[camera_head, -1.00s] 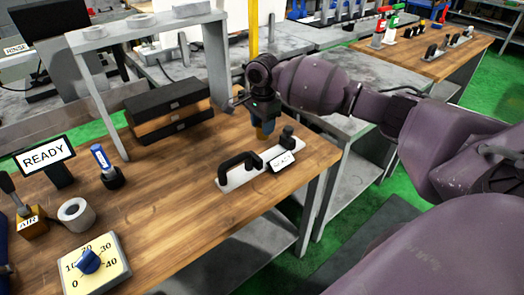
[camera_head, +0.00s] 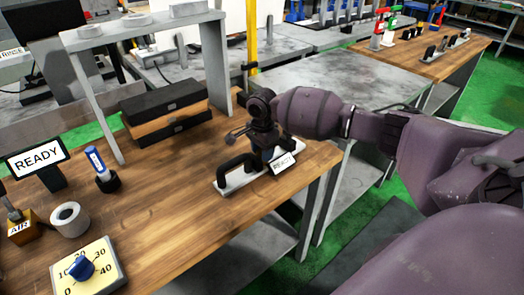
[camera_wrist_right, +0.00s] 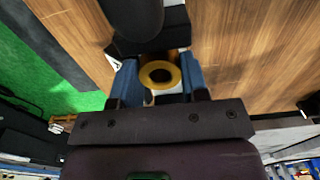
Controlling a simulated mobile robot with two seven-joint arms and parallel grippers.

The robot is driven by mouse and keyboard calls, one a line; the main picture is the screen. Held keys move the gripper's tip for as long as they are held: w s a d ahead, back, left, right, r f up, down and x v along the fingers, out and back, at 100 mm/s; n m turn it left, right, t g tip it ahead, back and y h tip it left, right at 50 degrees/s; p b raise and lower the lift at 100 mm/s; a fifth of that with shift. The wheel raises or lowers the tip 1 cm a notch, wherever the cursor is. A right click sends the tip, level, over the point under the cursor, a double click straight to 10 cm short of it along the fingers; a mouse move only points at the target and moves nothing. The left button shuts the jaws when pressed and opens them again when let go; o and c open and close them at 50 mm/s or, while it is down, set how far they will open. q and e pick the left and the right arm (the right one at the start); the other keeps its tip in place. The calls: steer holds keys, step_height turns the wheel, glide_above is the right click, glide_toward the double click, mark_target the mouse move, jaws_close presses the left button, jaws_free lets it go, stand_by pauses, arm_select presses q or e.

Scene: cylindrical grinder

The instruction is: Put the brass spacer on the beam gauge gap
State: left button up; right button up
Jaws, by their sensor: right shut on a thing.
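The brass spacer (camera_wrist_right: 158,75) is a yellow ring in the right wrist view, held between the blue-padded fingers of my right gripper (camera_wrist_right: 160,85). In the head view my right gripper (camera_head: 265,150) is low over the beam gauge (camera_head: 230,183), a pale base plate with dark upright parts and a small label. The spacer is hidden there by the gripper. In the wrist view a dark part of the gauge (camera_wrist_right: 135,18) lies just beyond the ring. I cannot tell whether the spacer touches the gauge. My left gripper is not in view.
A grey frame (camera_head: 217,65) stands behind, with dark stacked boxes (camera_head: 165,110) under it. A READY sign (camera_head: 36,160), a blue marker in a holder (camera_head: 97,162), a white ring (camera_head: 69,219) and a dial (camera_head: 85,268) are at left. The middle tabletop is clear.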

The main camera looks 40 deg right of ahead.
steer(key=o, duration=1.2)
steer(key=shift+f, duration=0.1)
steer(key=shift+c, duration=0.2)
step_height(320, 180, up, 12)
steer(key=p, duration=0.2)
